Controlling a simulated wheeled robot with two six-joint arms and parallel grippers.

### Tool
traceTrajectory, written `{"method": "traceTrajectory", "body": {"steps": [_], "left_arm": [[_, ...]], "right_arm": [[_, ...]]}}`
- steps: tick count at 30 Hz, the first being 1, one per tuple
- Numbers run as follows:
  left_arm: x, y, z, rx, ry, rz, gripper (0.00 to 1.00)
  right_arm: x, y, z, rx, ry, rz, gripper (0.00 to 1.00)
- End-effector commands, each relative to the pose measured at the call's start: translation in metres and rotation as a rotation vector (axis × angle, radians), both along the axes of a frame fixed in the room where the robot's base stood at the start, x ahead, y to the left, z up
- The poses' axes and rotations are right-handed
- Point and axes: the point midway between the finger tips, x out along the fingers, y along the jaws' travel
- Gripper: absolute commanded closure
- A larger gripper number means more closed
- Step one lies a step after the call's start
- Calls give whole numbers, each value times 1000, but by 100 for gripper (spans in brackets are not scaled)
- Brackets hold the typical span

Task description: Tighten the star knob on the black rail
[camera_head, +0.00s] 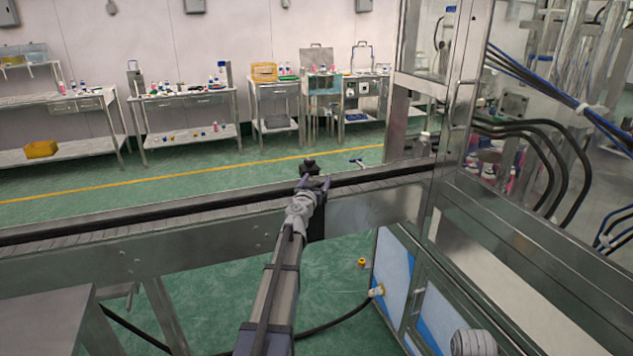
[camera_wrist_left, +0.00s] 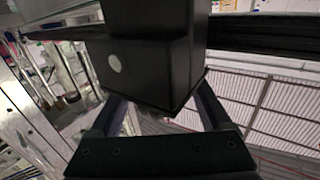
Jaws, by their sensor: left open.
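The black rail (camera_head: 383,175) runs along the near conveyor. A small black knob-like piece (camera_head: 310,166) stands up at the rail, just beyond my left gripper (camera_head: 311,187); its star shape is too small to make out. A dark block (camera_head: 316,222) hangs below, beside the fingers. My left gripper is open, its fingers spread toward the knob. In the left wrist view a large black block (camera_wrist_left: 155,55) fills the space ahead of and between the fingers (camera_wrist_left: 158,112), hiding what lies behind. I cannot tell whether they touch it. My right gripper is not in view.
The conveyor (camera_head: 130,229) crosses the view with its metal side wall toward me. A glass-and-steel machine frame (camera_head: 455,110) stands close on the right. A grey table (camera_head: 40,325) is at lower left. Benches with bottles (camera_head: 185,100) stand far back beyond open green floor.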

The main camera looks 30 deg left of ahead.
Motion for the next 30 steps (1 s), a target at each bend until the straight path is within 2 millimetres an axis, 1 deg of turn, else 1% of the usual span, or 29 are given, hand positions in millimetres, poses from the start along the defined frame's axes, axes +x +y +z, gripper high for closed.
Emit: {"method": "traceTrajectory", "body": {"steps": [5,27,30], "left_arm": [[-1,0,0,0,0,0,19],[-1,0,0,0,0,0,100],[-1,0,0,0,0,-1,100]], "right_arm": [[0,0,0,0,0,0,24],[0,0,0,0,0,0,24],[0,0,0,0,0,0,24]]}}
